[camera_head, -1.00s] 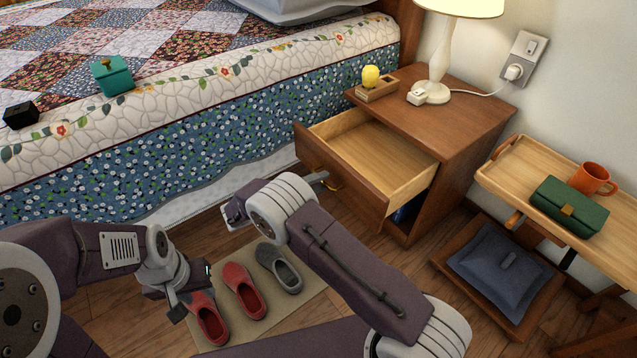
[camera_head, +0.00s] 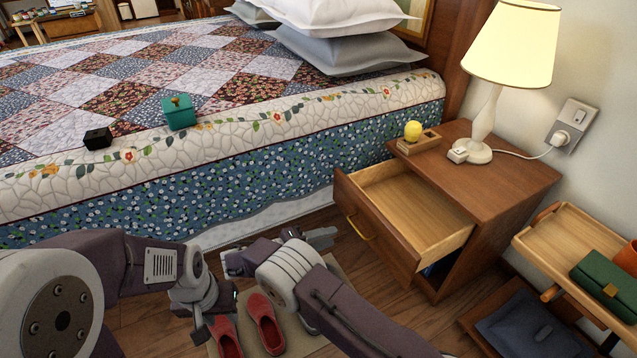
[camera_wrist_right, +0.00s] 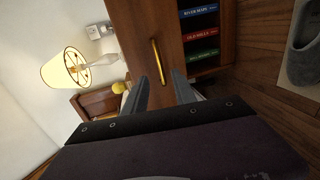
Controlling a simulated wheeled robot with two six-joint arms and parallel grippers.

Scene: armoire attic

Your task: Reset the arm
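My right gripper (camera_head: 322,237) is low in front of the open nightstand drawer (camera_head: 425,212). In the right wrist view its two fingers (camera_wrist_right: 160,92) are apart with nothing between them, and the drawer's brass handle (camera_wrist_right: 156,63) shows beyond the tips. In the head view the handle (camera_head: 360,226) is right of the gripper, with a gap between. My left gripper (camera_head: 203,318) is at the lower left, above the shoes, pointing down. Its fingers are too small and dark to tell open from shut.
Red shoes (camera_head: 266,322) lie on a mat below my arms. The nightstand (camera_head: 510,190) bears a lamp (camera_head: 510,45) and a yellow object (camera_head: 413,129). The bed (camera_head: 290,160) holds a teal box (camera_head: 179,113) and a black box (camera_head: 98,138). A wooden tray (camera_head: 545,240) is at the right.

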